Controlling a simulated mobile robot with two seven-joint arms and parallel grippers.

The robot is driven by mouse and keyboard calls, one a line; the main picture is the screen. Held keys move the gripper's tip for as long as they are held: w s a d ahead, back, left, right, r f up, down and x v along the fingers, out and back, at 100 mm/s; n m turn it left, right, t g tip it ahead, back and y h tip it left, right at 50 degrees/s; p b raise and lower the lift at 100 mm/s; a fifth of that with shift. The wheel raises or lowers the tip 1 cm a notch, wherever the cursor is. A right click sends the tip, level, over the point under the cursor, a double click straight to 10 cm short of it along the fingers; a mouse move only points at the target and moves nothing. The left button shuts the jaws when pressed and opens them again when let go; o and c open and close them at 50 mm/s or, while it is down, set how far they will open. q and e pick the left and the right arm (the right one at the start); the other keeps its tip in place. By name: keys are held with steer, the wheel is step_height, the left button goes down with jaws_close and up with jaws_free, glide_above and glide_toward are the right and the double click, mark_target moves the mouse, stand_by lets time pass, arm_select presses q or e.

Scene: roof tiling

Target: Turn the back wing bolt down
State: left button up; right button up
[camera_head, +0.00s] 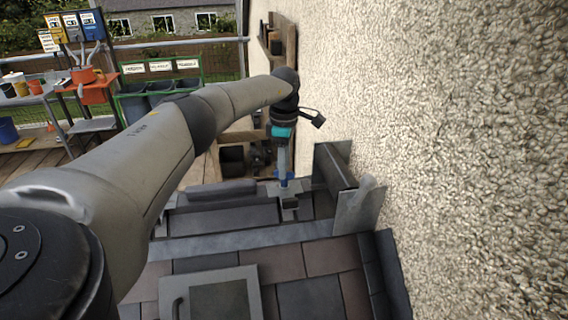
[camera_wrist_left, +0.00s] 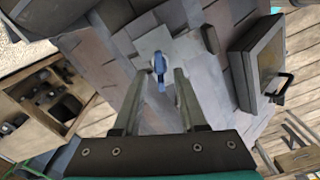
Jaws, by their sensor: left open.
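A blue wing bolt (camera_wrist_left: 160,68) stands on a light grey plate (camera_wrist_left: 150,42) on the roof; in the wrist view it shows between the ends of my left gripper's two fingers. In the head view a blue part (camera_head: 285,180) shows right at the fingertips, partly hidden by them. My left gripper (camera_head: 283,172) points down at it from above. Its fingers are apart on either side of the bolt in the wrist view (camera_wrist_left: 161,82), and I cannot tell whether they touch it. My right gripper is not in view.
The rough wall (camera_head: 430,120) rises close on the right. A grey upright bracket (camera_head: 358,208) stands by it. A roof window with a handle (camera_head: 220,298) lies in the tiles nearer me. A wooden shelf with dark items (camera_wrist_left: 50,100) is beside the roof.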

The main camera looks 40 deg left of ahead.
arm_select(q)
step_height(320, 180, up, 15)
steer(key=shift+r, duration=0.15)
stand_by(0.8)
